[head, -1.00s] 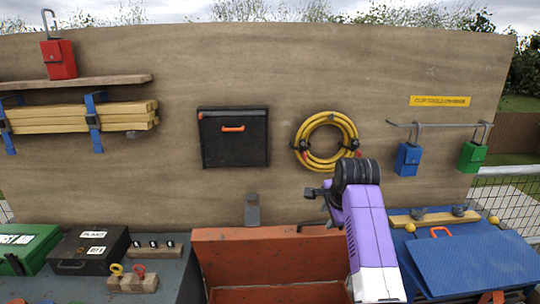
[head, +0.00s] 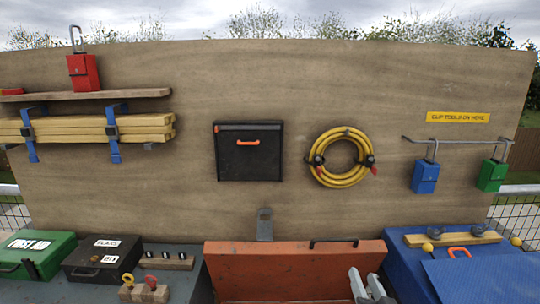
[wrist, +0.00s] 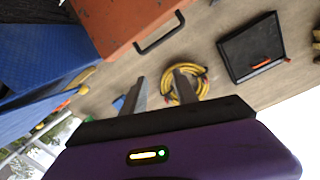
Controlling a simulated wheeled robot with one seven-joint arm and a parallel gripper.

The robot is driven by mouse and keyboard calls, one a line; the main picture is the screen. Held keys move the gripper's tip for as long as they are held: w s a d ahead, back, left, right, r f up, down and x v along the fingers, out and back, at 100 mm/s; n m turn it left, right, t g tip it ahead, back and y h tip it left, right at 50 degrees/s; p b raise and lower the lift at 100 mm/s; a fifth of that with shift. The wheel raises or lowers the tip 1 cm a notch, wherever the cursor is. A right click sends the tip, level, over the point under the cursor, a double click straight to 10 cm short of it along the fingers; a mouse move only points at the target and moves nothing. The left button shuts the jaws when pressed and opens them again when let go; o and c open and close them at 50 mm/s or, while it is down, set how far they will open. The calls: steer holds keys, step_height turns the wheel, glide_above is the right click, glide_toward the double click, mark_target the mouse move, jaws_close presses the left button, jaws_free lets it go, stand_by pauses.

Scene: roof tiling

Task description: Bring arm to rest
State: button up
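My gripper (head: 368,287) shows only as two grey fingertips at the bottom edge of the head view, in front of the lower right of an orange-red toolbox lid (head: 290,268). In the wrist view my gripper (wrist: 160,88) has its two fingers apart with nothing between them. The yellow hose and the board show behind the gap. The rest of my arm is out of the head view.
The raised lid and a blue box (head: 480,275) are close to my gripper. Green (head: 38,252) and black (head: 100,255) cases stand at left. The board behind carries a black case (head: 248,165), a coiled yellow hose (head: 341,182) and hanging blue (head: 425,177) and green (head: 491,175) locks.

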steer(key=s+a+f+n+g, duration=0.1)
steer(key=s+n, duration=0.1)
steer(key=s, duration=2.1)
steer(key=s+a+f+n+g, duration=0.1)
steer(key=s+f+n, duration=0.1)
steer(key=s, duration=2.1)
steer(key=shift+f+n+g+y, duration=0.25)
steer(key=shift+n+g+y, duration=0.05)
